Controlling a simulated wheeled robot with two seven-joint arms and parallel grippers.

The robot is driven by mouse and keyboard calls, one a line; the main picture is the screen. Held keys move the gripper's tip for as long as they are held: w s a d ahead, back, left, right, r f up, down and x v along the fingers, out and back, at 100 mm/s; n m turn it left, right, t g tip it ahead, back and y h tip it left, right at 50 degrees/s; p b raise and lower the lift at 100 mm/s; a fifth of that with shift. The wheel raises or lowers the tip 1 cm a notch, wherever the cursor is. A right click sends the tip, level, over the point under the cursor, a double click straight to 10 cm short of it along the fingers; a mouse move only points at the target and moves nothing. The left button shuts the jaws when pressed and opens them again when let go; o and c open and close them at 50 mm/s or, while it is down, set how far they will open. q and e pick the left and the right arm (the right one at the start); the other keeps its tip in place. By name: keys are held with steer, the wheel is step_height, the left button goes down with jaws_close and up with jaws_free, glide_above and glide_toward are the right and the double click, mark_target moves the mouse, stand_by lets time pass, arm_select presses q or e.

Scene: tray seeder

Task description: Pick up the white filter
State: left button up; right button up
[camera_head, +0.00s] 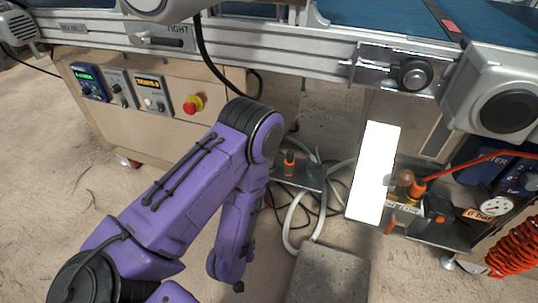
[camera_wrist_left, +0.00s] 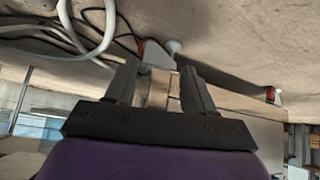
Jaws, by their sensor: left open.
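A bright white rectangular block (camera_head: 375,172), which looks like the white filter, stands upright and slightly tilted below the conveyor in the head view, right of centre. My purple left arm comes in from the left and bends down at its elbow, left of the block and apart from it. Its gripper cannot be made out in the head view. In the left wrist view my left gripper (camera_wrist_left: 160,78) has its two dark fingers spread, with nothing seen held between them. I cannot identify the filter in that view. My right gripper is not in view.
The conveyor's metal rail (camera_head: 300,50) crosses above. A red emergency button (camera_head: 193,105) is on the control panel at left. Orange-handled valves and a gauge (camera_head: 497,205) crowd the block's right side. White hoses (camera_head: 292,225) and a grey slab (camera_head: 327,275) lie on the floor.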

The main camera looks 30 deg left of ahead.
arm_select(q)
steer(key=w+a+r+t+y, duration=0.1)
steer(key=w+r+t+y, duration=0.25)
steer(key=w+r, duration=0.5)
steer(key=w+a+r+t+y, duration=0.2)
steer(key=w+r+t, duration=0.3)
steer(key=w+r, duration=0.3)
steer(key=b+x, duration=0.1)
steer(key=x, duration=0.2)
steer(key=b+x, duration=0.2)
steer(key=x, duration=0.1)
steer(key=f+b+x, duration=0.1)
steer(key=x, duration=0.3)
steer(key=shift+w+d, duration=0.1)
steer(key=shift+d, duration=0.15)
steer(key=shift+w+a, duration=0.1)
steer(key=shift+w, duration=0.1)
steer(key=shift+h, duration=0.25)
jaws_close()
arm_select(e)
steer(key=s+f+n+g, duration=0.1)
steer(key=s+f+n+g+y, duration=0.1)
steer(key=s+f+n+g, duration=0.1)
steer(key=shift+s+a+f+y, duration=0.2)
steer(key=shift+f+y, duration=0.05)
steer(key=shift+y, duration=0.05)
